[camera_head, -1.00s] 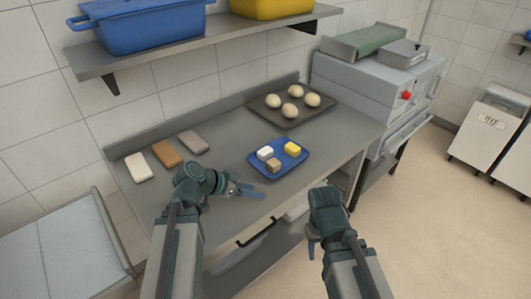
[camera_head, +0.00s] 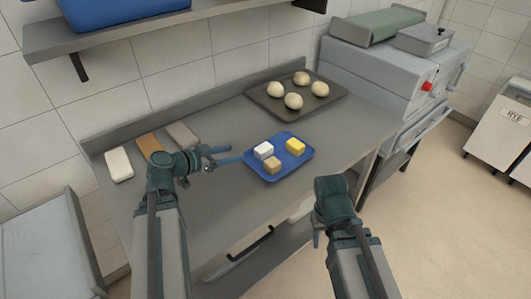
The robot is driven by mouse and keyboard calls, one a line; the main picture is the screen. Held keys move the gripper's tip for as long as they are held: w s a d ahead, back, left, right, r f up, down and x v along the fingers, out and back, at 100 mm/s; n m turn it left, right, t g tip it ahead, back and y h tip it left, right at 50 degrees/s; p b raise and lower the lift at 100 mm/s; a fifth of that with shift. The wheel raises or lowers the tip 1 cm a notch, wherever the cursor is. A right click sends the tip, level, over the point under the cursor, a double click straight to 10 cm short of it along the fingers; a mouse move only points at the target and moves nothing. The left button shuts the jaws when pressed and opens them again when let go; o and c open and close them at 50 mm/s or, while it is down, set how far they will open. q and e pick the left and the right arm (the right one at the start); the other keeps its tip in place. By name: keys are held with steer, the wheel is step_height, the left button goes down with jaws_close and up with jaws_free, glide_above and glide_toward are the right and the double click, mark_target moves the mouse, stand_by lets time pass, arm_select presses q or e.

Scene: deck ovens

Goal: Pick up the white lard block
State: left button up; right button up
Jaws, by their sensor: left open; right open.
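The white lard block (camera_head: 263,150) sits on a blue tray (camera_head: 300,171) on the steel counter. A yellow block (camera_head: 295,146) and a tan block (camera_head: 273,166) share the tray. My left gripper (camera_head: 230,155) is open and empty, just left of the tray, with its fingers pointing toward the white block. A gap remains between the fingertips and the block. My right gripper (camera_head: 318,238) is open, low in front of the counter to the right, and its fingers are partly hidden.
White (camera_head: 119,164), brown (camera_head: 149,145) and grey-brown (camera_head: 182,134) slabs lie at the counter's left. A dark baking tray (camera_head: 270,108) with several dough balls is behind the blue tray. A shelf (camera_head: 120,39) hangs above the back. A grey machine (camera_head: 375,80) stands right.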

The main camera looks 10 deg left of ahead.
arm_select(q)
steer(key=shift+w+f+b, duration=0.2)
steer(key=shift+f+b, duration=0.15)
steer(key=shift+f, duration=0.2)
steer(key=shift+w+f+b, duration=0.2)
steer(key=shift+f+b, duration=0.1)
steer(key=shift+f, duration=0.2)
steer(key=shift+w+f, duration=0.15)
steer(key=shift+w, duration=0.1)
steer(key=b, duration=0.3)
glide_toward(261, 148)
steer(key=w+d+f, duration=0.1)
steer(key=w+f, duration=0.1)
steer(key=shift+w+d+f, duration=0.25)
steer(key=shift+w+d, duration=0.05)
steer(key=shift+d, duration=0.1)
steer(key=shift+w+d+f, duration=0.15)
steer(key=shift+w+d, duration=0.3)
steer(key=shift+w, duration=0.1)
arm_select(e)
steer(key=shift+w+f, duration=0.2)
steer(key=shift+f, duration=0.7)
steer(key=shift+w+f, duration=0.15)
steer(key=shift+f, duration=0.8)
steer(key=shift+w+f, duration=0.2)
steer(key=shift+f, duration=0.7)
